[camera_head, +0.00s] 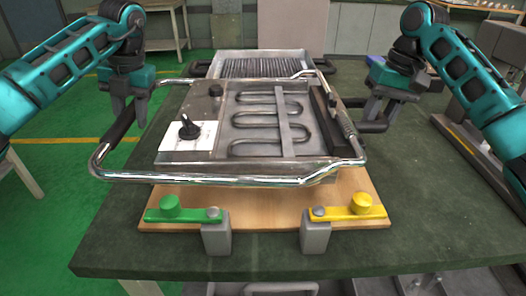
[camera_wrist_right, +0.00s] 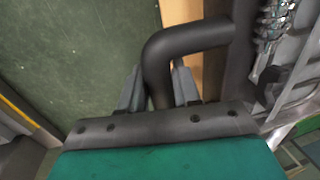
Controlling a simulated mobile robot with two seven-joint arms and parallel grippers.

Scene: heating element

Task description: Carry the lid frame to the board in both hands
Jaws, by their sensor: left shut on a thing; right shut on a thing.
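The lid frame (camera_head: 225,181) is a chrome tube frame around a metal plate with a looped heating element, a white panel and a black knob. It appears roughly level, over the wooden board (camera_head: 265,212); whether it touches the board I cannot tell. My left gripper (camera_head: 128,112) is shut on the black handle at its left side. My right gripper (camera_head: 372,112) is shut on the black handle at its right side. The right wrist view shows this bent black handle (camera_wrist_right: 190,40) between the fingers. The lid frame hides the board's rear part.
A green clamp (camera_head: 182,213) and a yellow clamp (camera_head: 347,212) sit at the board's front edge on grey blocks. Behind the lid frame stands a ribbed metal base (camera_head: 262,68) with black side handles.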

